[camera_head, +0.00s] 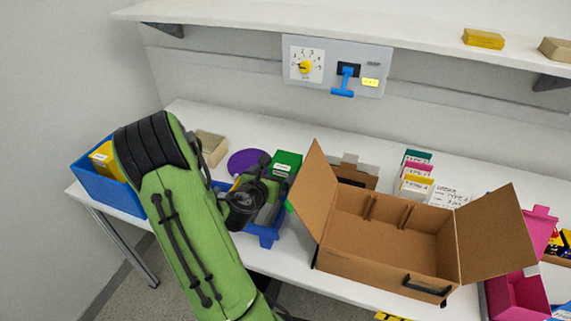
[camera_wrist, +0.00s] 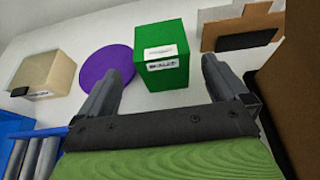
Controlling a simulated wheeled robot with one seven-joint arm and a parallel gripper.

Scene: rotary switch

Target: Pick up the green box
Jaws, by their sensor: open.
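The green box (camera_head: 287,162) stands on the white table, left of the large cardboard box. In the wrist view, the green box (camera_wrist: 163,62) is upright with a white label on its front and shows between and beyond my fingertips. My gripper (camera_wrist: 164,72) is open and empty, with one finger on each side of the green box's outline. No contact with the box shows. In the head view, my gripper (camera_head: 268,190) is just in front of the green box, partly hidden by my green arm.
A purple disc (camera_wrist: 105,68) lies left of the green box, with a beige box (camera_wrist: 45,75) farther left. A blue tray (camera_head: 264,236) is below my gripper. The open cardboard box (camera_head: 385,240) stands close on the right. A shelf (camera_head: 340,22) runs above the rotary switch panel (camera_head: 330,82).

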